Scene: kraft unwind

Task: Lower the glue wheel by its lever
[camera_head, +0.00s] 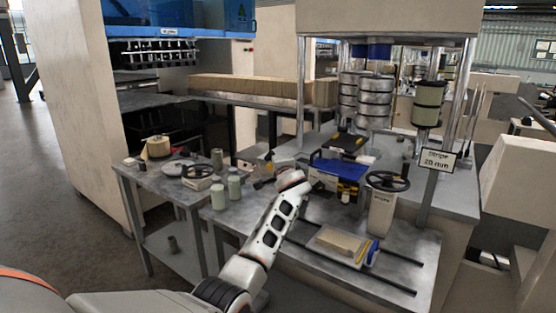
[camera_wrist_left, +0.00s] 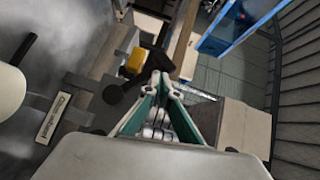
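A blue unit with yellow parts (camera_head: 338,170) stands on the machine bench in the head view; I cannot tell the glue wheel apart in it. In the left wrist view a black lever-like bar with a round knob (camera_wrist_left: 112,95) lies left of my fingertips, near a yellow block (camera_wrist_left: 135,62). My left gripper (camera_wrist_left: 162,78) has green-padded fingers with tips drawn together, close to the black bar's dark end. I cannot tell whether they touch it. In the head view my left wrist hides these fingers just left of the blue unit. My right gripper is not in view.
A black handwheel on a pale post (camera_head: 388,182) stands right of the blue unit. A tray with a pale block (camera_head: 340,241) lies in front. Greenish jars (camera_head: 234,187) stand on the left bench. A stripe sign (camera_head: 440,160) stands at right.

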